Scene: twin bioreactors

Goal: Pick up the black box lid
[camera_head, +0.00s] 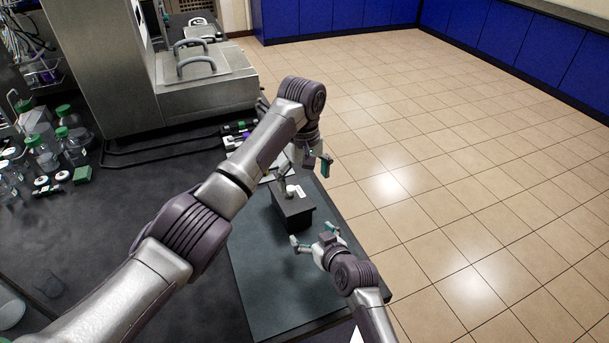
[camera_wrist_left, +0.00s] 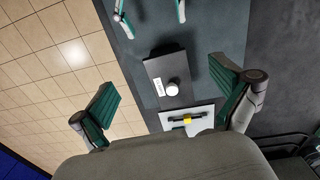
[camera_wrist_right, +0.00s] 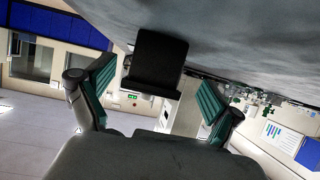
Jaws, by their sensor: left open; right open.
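The black box (camera_head: 293,217) stands on the dark mat, with a flat black lid (camera_wrist_left: 160,68) on top. The lid carries a round white knob (camera_wrist_left: 172,88) and a small white label (camera_wrist_left: 159,88). My left gripper (camera_head: 305,170) is open and empty above the box's far end; in its wrist view, the lid and knob lie between the spread fingers, farther off. My right gripper (camera_head: 314,236) is open and empty at the near side of the box, apart from it. In the right wrist view the dark box (camera_wrist_right: 155,62) shows between its fingers.
The mat (camera_head: 275,295) is clear in front of the box. A white sheet with a black and yellow item (camera_wrist_left: 188,120) lies beyond the box. Bottles (camera_head: 45,155) and a steel machine (camera_head: 200,85) stand on the left. The bench edge drops to the tiled floor on the right.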

